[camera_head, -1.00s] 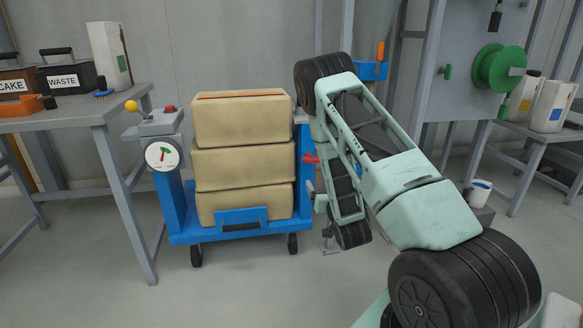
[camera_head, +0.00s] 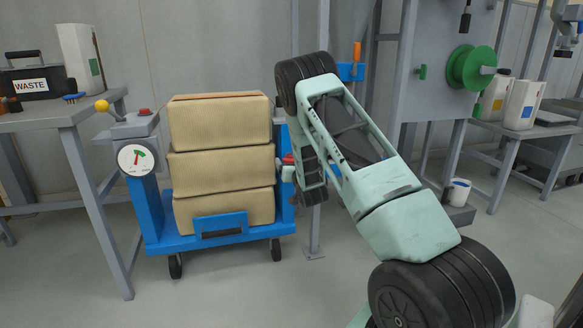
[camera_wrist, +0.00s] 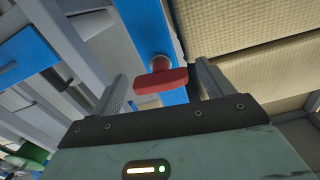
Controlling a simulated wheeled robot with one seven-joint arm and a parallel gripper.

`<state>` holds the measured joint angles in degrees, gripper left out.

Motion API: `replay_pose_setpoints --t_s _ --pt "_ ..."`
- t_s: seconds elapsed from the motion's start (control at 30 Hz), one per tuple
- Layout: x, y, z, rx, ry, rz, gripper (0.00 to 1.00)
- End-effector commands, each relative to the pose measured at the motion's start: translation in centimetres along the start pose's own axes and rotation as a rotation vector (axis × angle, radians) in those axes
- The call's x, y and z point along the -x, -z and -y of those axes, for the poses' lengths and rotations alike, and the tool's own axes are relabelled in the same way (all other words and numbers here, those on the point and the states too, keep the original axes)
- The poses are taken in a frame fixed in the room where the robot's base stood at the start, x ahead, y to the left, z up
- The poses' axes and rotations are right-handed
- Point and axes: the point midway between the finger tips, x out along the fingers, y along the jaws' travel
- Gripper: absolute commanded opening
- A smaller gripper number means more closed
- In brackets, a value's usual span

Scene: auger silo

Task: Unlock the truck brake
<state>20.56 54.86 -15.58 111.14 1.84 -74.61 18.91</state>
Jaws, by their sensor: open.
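The blue truck (camera_head: 185,242) carries a stack of tan sacks (camera_head: 221,164). A red brake handle (camera_head: 288,158) sits on its right-hand post, partly hidden by my arm and gripper. In the wrist view the red handle (camera_wrist: 160,80) is a T-shaped bar on a short stem from the blue post (camera_wrist: 143,22). My gripper (camera_wrist: 162,70) is open, with one finger on each side of the handle and visible space on both sides. In the head view my gripper (camera_head: 287,172) is small beside the post, and its fingers are mostly hidden.
A grey table (camera_head: 50,117) with a WASTE box (camera_head: 35,84) stands at the left. A control box with a yellow knob (camera_head: 102,106) and a round gauge (camera_head: 135,160) are at the truck's left. A grey panel with a green reel (camera_head: 470,67) stands at the right.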

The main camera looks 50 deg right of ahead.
Motion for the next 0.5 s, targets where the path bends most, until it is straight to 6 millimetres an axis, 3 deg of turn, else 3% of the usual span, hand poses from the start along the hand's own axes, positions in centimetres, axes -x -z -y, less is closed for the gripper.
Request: replay_pose_setpoints --t_s 0.2,0.47,0.5 --pt "-1.30 -0.02 -0.01 0.000 0.000 0.000 0.80" --pt "-1.35 0.02 -0.01 0.000 0.000 0.000 0.80" --pt "-1.35 0.02 -0.01 0.000 0.000 0.000 0.69"
